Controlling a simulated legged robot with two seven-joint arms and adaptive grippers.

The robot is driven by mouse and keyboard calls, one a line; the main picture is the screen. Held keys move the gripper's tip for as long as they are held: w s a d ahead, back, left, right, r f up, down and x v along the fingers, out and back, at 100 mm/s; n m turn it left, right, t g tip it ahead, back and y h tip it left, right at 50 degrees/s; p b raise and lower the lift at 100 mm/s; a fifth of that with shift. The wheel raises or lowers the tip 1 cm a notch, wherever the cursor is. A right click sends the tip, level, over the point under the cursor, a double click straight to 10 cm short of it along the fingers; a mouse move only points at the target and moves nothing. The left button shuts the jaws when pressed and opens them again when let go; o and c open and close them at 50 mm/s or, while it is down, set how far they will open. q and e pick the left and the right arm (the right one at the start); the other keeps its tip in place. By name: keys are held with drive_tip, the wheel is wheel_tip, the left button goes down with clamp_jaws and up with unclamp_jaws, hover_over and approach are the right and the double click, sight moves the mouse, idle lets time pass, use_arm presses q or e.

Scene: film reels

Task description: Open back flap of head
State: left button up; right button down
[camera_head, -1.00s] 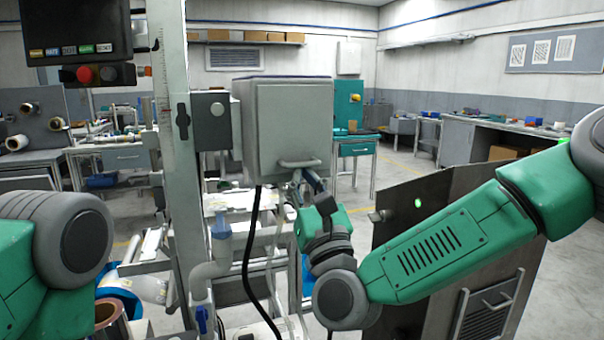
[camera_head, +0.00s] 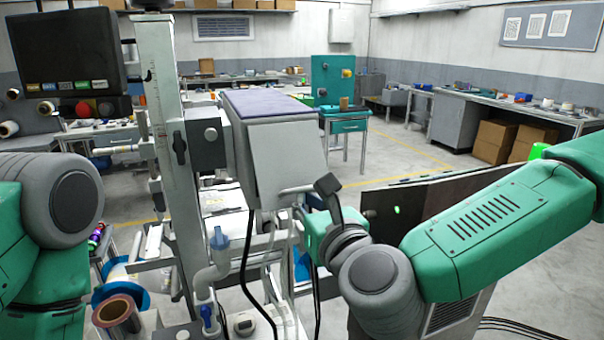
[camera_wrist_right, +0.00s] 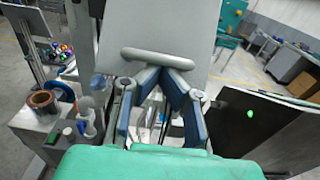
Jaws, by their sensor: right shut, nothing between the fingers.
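The head is a grey box with a dull purple top (camera_head: 262,103) on the machine's column in the head view. Its flap (camera_head: 288,158) is a grey panel that slants outward at the bottom, apart from the box along its lower side. A bar handle (camera_head: 297,189) sits at the flap's lower edge. In the right wrist view, the flap (camera_wrist_right: 160,25) and handle (camera_wrist_right: 157,58) are straight ahead. My right gripper (camera_wrist_right: 168,76) is shut and empty, its blue-padded fingertips together just under the handle; whether they touch it is unclear. My left gripper is out of view.
The machine's upright column (camera_head: 163,110) stands left of the head, with a hanging screen (camera_head: 68,50) further left. Pipes and a black cable (camera_head: 246,270) hang below. A dark panel (camera_head: 430,197) stands behind my right forearm. Open floor lies beyond.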

drive_tip(key=r+p, duration=0.1)
drive_tip(key=s+r+g+p, duration=0.1)
drive_tip(key=p, duration=0.1)
drive_tip(key=shift+s+d+r+g+h, duration=0.15)
drive_tip(key=shift+s+r+g+h, duration=0.15)
drive_tip(key=shift+r+g, duration=0.1)
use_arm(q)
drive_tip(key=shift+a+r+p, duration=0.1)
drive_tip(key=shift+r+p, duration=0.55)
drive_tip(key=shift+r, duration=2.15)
use_arm(e)
drive_tip(key=shift+s+d+r, duration=0.1)
drive_tip(key=shift+s+r, duration=0.2)
drive_tip(key=shift+r, duration=0.25)
